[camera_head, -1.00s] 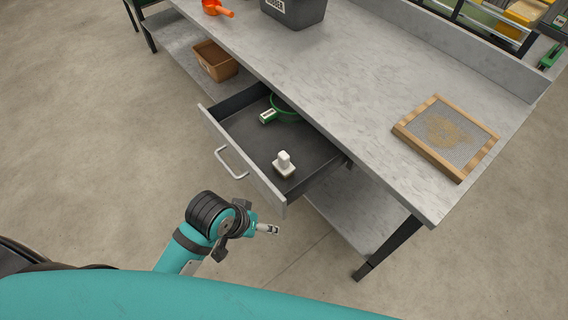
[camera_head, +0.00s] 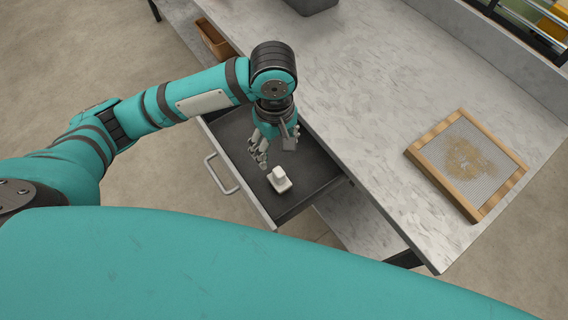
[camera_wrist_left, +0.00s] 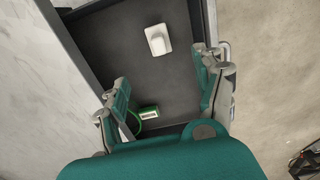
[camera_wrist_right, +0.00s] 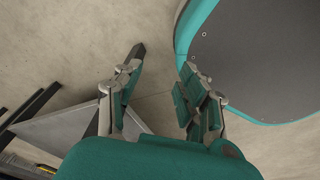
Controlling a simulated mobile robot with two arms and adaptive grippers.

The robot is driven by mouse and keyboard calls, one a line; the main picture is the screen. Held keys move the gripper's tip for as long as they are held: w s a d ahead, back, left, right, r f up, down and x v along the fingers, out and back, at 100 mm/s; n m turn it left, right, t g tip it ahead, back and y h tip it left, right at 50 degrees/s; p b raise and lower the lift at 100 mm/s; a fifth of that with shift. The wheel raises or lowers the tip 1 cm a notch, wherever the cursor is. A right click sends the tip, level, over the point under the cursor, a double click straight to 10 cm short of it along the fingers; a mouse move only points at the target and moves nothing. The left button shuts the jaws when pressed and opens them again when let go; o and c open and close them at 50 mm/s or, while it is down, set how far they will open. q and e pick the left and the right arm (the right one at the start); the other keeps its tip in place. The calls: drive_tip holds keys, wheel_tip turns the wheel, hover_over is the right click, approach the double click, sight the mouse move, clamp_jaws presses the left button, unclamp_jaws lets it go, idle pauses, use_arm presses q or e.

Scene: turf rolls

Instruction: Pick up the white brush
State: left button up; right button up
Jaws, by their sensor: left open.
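The white brush (camera_head: 279,180) lies in the open drawer, near its front right corner. It has a square base with a block-like handle standing up. It also shows in the left wrist view (camera_wrist_left: 158,40), beyond the fingertips. My left gripper (camera_head: 275,152) is open and empty, pointing down over the drawer just behind the brush and apart from it. In the left wrist view its fingers (camera_wrist_left: 165,82) are spread wide. My right gripper (camera_wrist_right: 160,80) is open and empty over bare floor in the right wrist view. It is out of the head view.
The grey drawer (camera_head: 232,130) sticks out from under the workbench (camera_head: 365,70). A green-and-white item (camera_wrist_left: 148,112) lies in it. A wooden sieve (camera_head: 433,170) lies on the bench at right. A brown box (camera_head: 212,40) sits on the lower shelf.

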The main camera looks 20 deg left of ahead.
sight(277, 172)
use_arm(q)
drive_tip(key=f, duration=0.3)
drive_tip(key=s+f, duration=0.1)
drive_tip(key=f, duration=0.3)
drive_tip(key=shift+s+f+b, duration=0.2)
drive_tip(key=shift+b, duration=0.15)
use_arm(e)
drive_tip(key=s+f+g, duration=0.2)
drive_tip(key=s, duration=0.9)
use_arm(q)
drive_tip(key=f, duration=0.4)
drive_tip(key=shift+w+d+f, duration=0.1)
drive_tip(key=shift+w+f, duration=0.05)
drive_tip(key=shift+w, duration=0.05)
drive_tip(key=f, duration=0.4)
drive_tip(key=shift+w+d+b, duration=0.2)
drive_tip(key=shift+w+b, duration=0.05)
drive_tip(key=shift+b, duration=0.05)
drive_tip(key=shift+f, duration=0.1)
drive_tip(key=c, duration=1.3)
drive_tip(key=shift+r+p, duration=0.45)
drive_tip(key=shift+r, duration=4.6)
use_arm(e)
drive_tip(key=shift+t, duration=0.5)
drive_tip(key=shift+w+r, duration=0.25)
drive_tip(key=shift+w, duration=0.9)
drive_tip(key=shift+w+r, duration=0.25)
drive_tip(key=shift+w, duration=0.85)
